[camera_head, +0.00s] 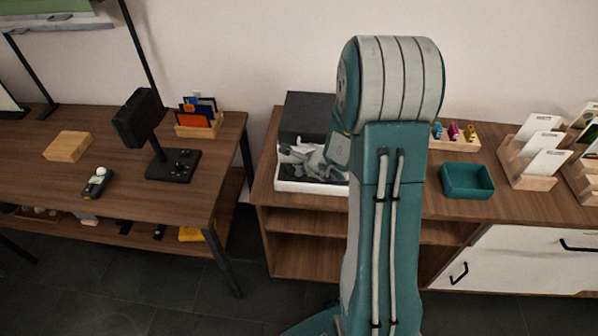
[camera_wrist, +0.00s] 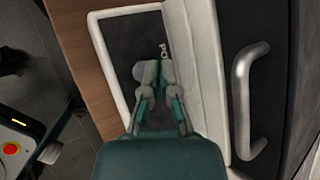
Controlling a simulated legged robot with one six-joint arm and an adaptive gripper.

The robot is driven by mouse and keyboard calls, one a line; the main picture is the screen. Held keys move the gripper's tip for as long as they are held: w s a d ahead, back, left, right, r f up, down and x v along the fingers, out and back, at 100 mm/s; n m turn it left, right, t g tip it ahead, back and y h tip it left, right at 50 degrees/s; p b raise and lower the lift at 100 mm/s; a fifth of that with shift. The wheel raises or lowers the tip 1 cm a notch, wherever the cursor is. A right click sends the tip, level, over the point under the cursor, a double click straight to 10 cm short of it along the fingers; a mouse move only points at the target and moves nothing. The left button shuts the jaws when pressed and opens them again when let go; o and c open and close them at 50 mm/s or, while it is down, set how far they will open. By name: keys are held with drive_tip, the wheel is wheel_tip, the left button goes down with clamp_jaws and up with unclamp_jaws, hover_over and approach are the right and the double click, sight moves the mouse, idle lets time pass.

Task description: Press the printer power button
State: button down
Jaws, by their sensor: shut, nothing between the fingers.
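The printer (camera_head: 305,115) stands on the wooden cabinet, with a dark upper body and a white-edged base. In the wrist view its white frame (camera_wrist: 110,75) surrounds a dark panel (camera_wrist: 125,45), and a grey handle (camera_wrist: 243,100) sits on the dark body at right. My gripper (camera_head: 290,152) is over the printer's front part, partly behind my arm. In the wrist view my gripper (camera_wrist: 153,70) is shut and empty, its fingertips over the dark panel. A small white mark (camera_wrist: 163,51) shows just beyond the tips. I cannot tell which part is the power button, or whether the tips touch the panel.
The wooden cabinet (camera_head: 290,245) also bears a teal tray (camera_head: 467,181) and card holders (camera_head: 535,150) at right. A desk (camera_head: 60,190) at left holds a black stand (camera_head: 172,165), a wooden block (camera_head: 67,146) and a handheld device (camera_head: 97,183). A gap separates desk and cabinet.

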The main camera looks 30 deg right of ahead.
drive_tip(key=shift+r, duration=3.05)
drive_tip(key=shift+a+r, duration=0.1)
drive_tip(key=shift+a, duration=0.05)
drive_tip(key=s+a+r+n+g+y, duration=0.1)
drive_tip(key=s+a+r+n+y, duration=0.1)
drive_tip(key=s+a+r+n, duration=0.45)
drive_tip(key=s+a+r+n+g+y, duration=0.1)
drive_tip(key=s+a+r+n+y, duration=0.15)
drive_tip(key=a+r+n, duration=0.55)
drive_tip(key=s+r+n+g+h, duration=0.1)
drive_tip(key=s+r+n+h, duration=0.2)
drive_tip(key=s+n, duration=0.8)
drive_tip(key=s+h, duration=0.2)
drive_tip(key=s, duration=0.3)
drive_tip(key=shift+g+h, duration=0.3)
drive_tip(key=shift+h, duration=0.05)
